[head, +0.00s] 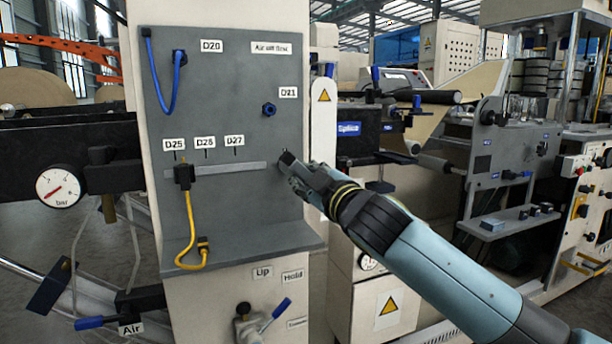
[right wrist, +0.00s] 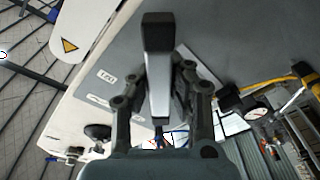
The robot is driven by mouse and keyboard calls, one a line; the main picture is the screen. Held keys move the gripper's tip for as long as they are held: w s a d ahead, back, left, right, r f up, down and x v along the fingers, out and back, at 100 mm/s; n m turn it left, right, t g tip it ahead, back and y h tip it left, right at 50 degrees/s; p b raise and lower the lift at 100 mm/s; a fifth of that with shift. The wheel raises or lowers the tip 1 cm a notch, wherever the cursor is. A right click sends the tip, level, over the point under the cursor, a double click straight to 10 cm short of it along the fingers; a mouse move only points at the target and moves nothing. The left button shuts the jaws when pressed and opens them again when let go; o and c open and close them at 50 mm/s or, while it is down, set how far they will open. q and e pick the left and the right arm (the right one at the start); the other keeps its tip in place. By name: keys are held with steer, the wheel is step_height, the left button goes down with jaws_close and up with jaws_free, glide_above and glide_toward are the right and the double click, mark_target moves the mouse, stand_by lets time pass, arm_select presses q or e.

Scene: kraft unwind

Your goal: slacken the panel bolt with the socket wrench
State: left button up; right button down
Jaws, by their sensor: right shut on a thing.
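My right gripper (head: 300,172) reaches in from the lower right to the grey panel (head: 225,95), close to its right edge. It is shut on the socket wrench, a silver bar with a dark block-shaped head (right wrist: 158,32) in the right wrist view. The fingers of my right gripper (right wrist: 161,88) stand on both sides of the bar. In the head view the wrench's dark end (head: 287,158) is at or just in front of the panel. The panel bolt is not clearly visible; the wrench end may hide it. I cannot tell whether they touch. My left gripper is out of view.
A blue cable (head: 167,90) hangs at the panel's upper left, and a blue fitting (head: 269,109) sits under the D21 label. A yellow cable (head: 180,225) hangs from the grey rail (head: 228,168) down to the ledge (head: 250,248). A pressure gauge (head: 60,187) is at left.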

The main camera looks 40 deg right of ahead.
steer(key=shift+r+n+p, duration=0.3)
steer(key=shift+n+p, duration=0.4)
steer(key=shift+p, duration=0.3)
steer(key=shift+f+n+p, duration=0.1)
steer(key=shift+n+p, duration=0.35)
steer(key=shift+n, duration=0.05)
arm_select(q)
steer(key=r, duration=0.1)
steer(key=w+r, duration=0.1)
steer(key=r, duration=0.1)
arm_select(e)
steer(key=shift+f, duration=0.1)
